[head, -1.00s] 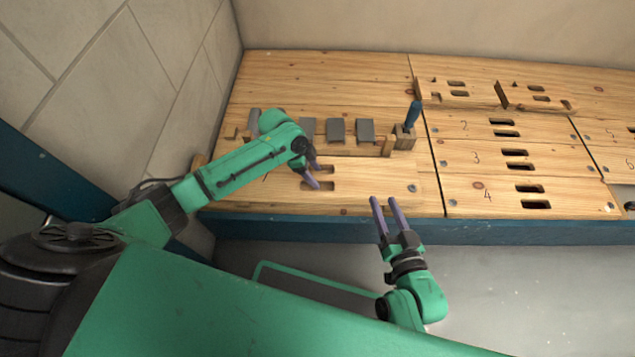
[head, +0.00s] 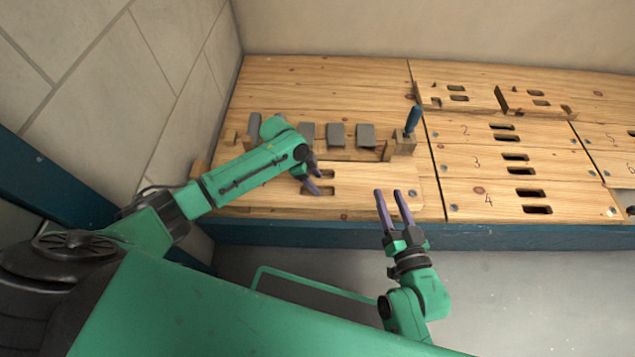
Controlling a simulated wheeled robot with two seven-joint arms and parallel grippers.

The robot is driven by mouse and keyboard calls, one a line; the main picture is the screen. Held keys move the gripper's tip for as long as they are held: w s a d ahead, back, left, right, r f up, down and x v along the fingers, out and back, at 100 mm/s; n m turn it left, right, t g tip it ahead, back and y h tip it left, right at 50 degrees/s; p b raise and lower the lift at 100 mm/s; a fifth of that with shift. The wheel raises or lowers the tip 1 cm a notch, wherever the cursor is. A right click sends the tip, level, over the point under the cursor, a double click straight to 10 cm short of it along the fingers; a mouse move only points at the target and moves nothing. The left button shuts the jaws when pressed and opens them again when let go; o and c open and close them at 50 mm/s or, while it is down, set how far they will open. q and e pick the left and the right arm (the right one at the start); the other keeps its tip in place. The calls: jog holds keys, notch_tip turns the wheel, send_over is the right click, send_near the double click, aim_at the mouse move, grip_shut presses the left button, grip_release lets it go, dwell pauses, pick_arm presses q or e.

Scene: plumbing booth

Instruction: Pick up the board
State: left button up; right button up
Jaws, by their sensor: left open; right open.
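The board (head: 365,187) is a light wooden plank with two dark slots near its middle. It lies flat on the wooden bench near the front edge, at the left. My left gripper (head: 318,178) is open over the slots, with its purple fingers close to them. I cannot tell whether the fingertips touch the board or enter the slots. My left arm hides the board's left part. My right gripper (head: 394,192) is open and empty.
Behind the board stands a wooden rack with several grey blocks (head: 336,135) and a blue-handled tool (head: 412,119). Numbered slotted boards (head: 475,187) lie to the right. A tiled wall (head: 90,90) is at the left. A blue edge (head: 480,234) runs along the bench front.

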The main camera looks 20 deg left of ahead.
pick_arm(q)
grip_shut()
jog(key=shift+w, duration=0.1)
dwell(1.2)
